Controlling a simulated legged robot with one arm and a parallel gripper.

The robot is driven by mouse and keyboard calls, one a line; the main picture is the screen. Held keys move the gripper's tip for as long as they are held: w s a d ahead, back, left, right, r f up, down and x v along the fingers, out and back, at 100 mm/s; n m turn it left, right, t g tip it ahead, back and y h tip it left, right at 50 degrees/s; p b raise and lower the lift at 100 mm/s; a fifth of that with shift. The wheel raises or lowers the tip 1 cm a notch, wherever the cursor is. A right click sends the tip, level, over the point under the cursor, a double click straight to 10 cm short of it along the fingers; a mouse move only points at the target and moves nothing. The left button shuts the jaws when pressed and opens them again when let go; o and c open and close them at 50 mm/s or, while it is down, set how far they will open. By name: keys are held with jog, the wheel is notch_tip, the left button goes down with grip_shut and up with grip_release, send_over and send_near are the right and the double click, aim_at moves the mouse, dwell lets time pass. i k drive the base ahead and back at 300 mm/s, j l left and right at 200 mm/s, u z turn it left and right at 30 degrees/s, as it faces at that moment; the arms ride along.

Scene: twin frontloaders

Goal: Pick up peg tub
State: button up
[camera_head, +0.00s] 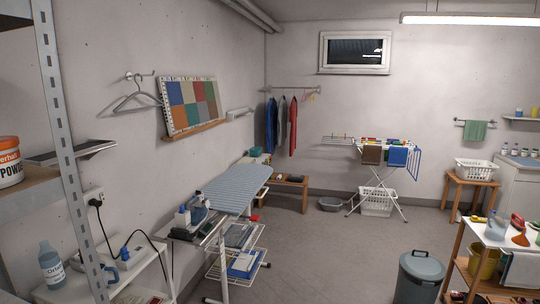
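I cannot pick out a peg tub for certain in this view. A white tub with an orange lid and the letters "POWE" (9,163) stands on the wooden shelf at the left edge, cut off by the frame. Small items too small to tell lie on the low wooden bench (291,185) by the back wall. A yellow container (486,262) sits on the trolley's lower level at the right. My gripper is not in view.
An ironing board (238,188) stands left of centre, with shelves below. A drying rack (378,180) with a white basket (377,203) is at the back. A grey bin (419,275) and a trolley (455,245) are front right. The middle floor (325,255) is clear.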

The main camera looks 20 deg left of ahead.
aim_at(256, 152)
jog(key=i+j+u, duration=0.2)
jog(key=i, duration=0.15)
jog(key=i+u, duration=0.15)
jog(key=i, duration=0.2)
jog(key=i+u, duration=0.3)
jog(key=i, duration=5.3)
jog(key=i+u, duration=0.3)
jog(key=i, duration=0.25)
jog(key=i+l+u, duration=0.25)
jog(key=i, duration=0.25)
jog(key=i+l+u, duration=0.3)
jog(key=i, duration=0.25)
